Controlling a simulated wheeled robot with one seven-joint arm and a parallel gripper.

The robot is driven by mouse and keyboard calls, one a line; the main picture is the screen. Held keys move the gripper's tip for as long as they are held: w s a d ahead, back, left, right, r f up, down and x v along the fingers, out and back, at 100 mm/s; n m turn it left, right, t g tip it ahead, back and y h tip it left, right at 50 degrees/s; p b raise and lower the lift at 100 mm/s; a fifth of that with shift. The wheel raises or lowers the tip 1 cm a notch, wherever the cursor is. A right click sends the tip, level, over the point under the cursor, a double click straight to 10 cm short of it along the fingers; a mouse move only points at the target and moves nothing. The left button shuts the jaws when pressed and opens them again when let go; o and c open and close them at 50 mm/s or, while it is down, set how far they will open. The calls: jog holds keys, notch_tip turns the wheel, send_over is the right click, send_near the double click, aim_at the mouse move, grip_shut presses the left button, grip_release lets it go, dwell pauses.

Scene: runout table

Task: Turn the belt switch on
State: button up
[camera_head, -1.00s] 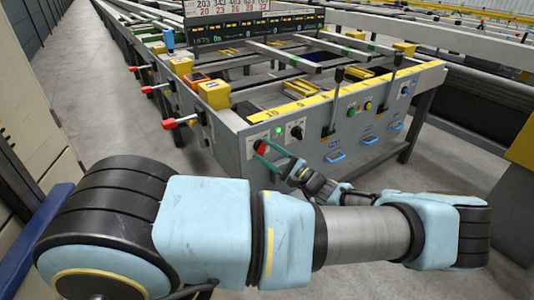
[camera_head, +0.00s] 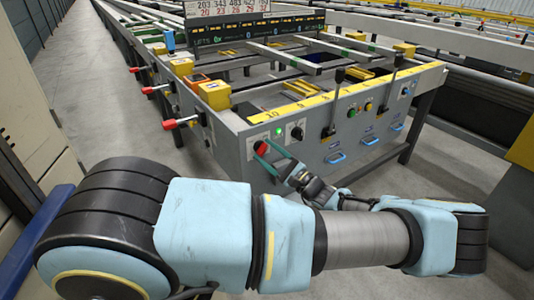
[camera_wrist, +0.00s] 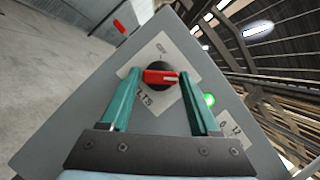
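In the head view the red switch (camera_head: 261,148) sits at the near left end of the grey control panel (camera_head: 317,157). My gripper (camera_wrist: 158,75) is open, its two green fingers on either side of the switch with gaps visible. In the head view my gripper (camera_head: 263,150) is at the panel in front of the switch. Whether a finger touches the handle I cannot tell.
A lit green lamp (camera_head: 279,132) and a black rotary switch (camera_head: 297,132) are right of the red switch. Tall black levers (camera_head: 333,103) and blue handles (camera_head: 335,157) are further right. Red-tipped levers (camera_head: 170,124) stick out left. The floor at left is clear.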

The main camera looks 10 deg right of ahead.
jog(key=shift+o, duration=1.3)
jog(key=b+v, duration=0.2)
jog(key=v, duration=0.8)
jog(key=shift+s+d, duration=0.3)
jog(key=shift+a, duration=0.1)
jog(key=s+a+r+n+g+h+p, duration=0.15)
jog(key=a+n+g, duration=0.25)
jog(key=a+g, duration=0.4)
jog(key=s+a+r+n+g+h+p, duration=0.1)
jog(key=a+r+n+g+h+p, duration=0.15)
jog(key=a+n+g, duration=0.45)
jog(key=s+a+r+n+h+p, duration=0.1)
jog(key=a+r+n+h+p, duration=0.1)
jog(key=r, duration=0.5)
jog(key=s+a+r+n+h+p, duration=0.1)
jog(key=a+r+n+h, duration=0.1)
jog(key=a+r+h, duration=0.2)
jog(key=s+a+r+n+h+p, duration=0.1)
jog(key=r+h, duration=0.3)
jog(key=r, duration=0.6)
jog(key=shift+s+a+r+n+t+p, duration=0.3)
jog(key=shift+a+n+p, duration=0.3)
jog(key=shift+a+p, duration=0.3)
